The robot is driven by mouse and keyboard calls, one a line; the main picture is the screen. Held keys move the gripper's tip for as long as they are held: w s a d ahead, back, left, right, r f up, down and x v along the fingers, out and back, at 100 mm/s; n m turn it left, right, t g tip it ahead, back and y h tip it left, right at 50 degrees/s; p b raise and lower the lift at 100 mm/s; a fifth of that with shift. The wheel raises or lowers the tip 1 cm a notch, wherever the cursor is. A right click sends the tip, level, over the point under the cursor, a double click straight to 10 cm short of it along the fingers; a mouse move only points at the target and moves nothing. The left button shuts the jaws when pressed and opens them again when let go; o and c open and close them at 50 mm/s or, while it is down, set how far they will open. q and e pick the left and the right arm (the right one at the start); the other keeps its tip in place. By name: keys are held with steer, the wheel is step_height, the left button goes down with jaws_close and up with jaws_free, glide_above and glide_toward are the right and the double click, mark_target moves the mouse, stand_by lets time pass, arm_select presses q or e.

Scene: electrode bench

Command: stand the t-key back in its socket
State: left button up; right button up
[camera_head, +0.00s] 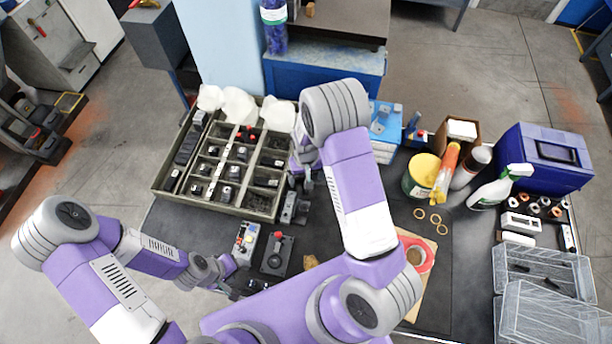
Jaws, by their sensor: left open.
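I cannot pick out the t-key for certain at this size. A dark block with a red-topped part (276,252) lies on the dark bench top, and a grey box with coloured buttons (246,241) is just left of it. I cannot tell whether either is the socket. My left gripper (243,288) is low over the bench near the front of these two, open, with its fingertips small and dark against the bench. My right gripper (296,205) hangs beside the tray's right edge, largely hidden by my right arm; its jaws are not clear.
A divided tray (247,210) of small dark parts fills the back left. A yellow tin (420,176), a spray bottle (497,187), a blue case (543,158) and clear bins (545,310) crowd the right.

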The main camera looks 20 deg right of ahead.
arm_select(q)
steer(key=shift+f+b, duration=0.65)
steer(key=shift+f, duration=0.05)
arm_select(e)
steer(key=shift+f, duration=0.9)
arm_select(q)
steer(key=shift+s+a+f, duration=0.1)
steer(key=shift+f, duration=0.15)
arm_select(e)
steer(key=shift+s+a+f, duration=0.1)
steer(key=shift+f, duration=0.1)
steer(key=o, duration=0.7)
arm_select(q)
steer(key=shift+r, duration=0.1)
arm_select(e)
steer(key=shift+o, duration=0.2)
steer(key=shift+r, duration=0.15)
arm_select(q)
steer(key=shift+r+p, duration=0.35)
arm_select(e)
steer(key=shift+r, duration=0.55)
arm_select(q)
step_height(320, 180, up, 5)
steer(key=p, duration=0.5)
steer(key=shift+r, duration=0.2)
arm_select(e)
step_height(320, 180, up, 7)
steer(key=shift+s+f, duration=0.1)
